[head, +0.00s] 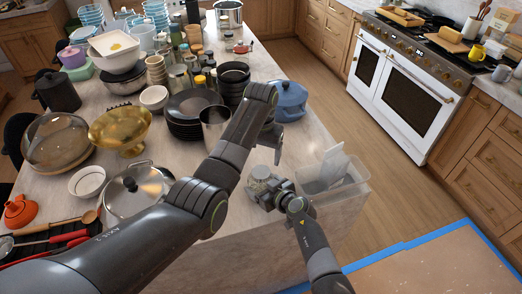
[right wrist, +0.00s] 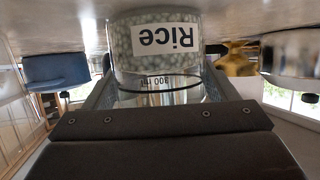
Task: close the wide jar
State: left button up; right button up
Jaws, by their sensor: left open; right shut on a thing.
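The wide jar (head: 261,177) stands near the counter's front right corner. In the right wrist view the jar (right wrist: 152,45) appears upside down, clear, filled with pale grains and labelled "Rice". A dark ring and a clear part marked "300 ml" show at its gripper side; I cannot tell whether that part is a separate lid. My right gripper (head: 276,194) is shut at the jar, with fingers on both sides in the right wrist view (right wrist: 160,88). My left gripper (head: 271,135) is open and empty above the counter, behind the jar; its fingers are partly hidden.
A clear bin (head: 346,188) with a pale item stands right of the jar at the counter edge. A little counter is free around the jar.

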aim_at(261, 172)
pick_arm(q)
jog(key=n, duration=0.6)
jog(key=shift+r+n, duration=0.25)
jog(key=shift+n, duration=0.05)
jog(key=n, duration=0.5)
jog(key=shift+r+n, duration=0.2)
jog(key=shift+n, duration=0.2)
jog(key=shift+f, duration=0.15)
jog(key=shift+f, duration=3.9)
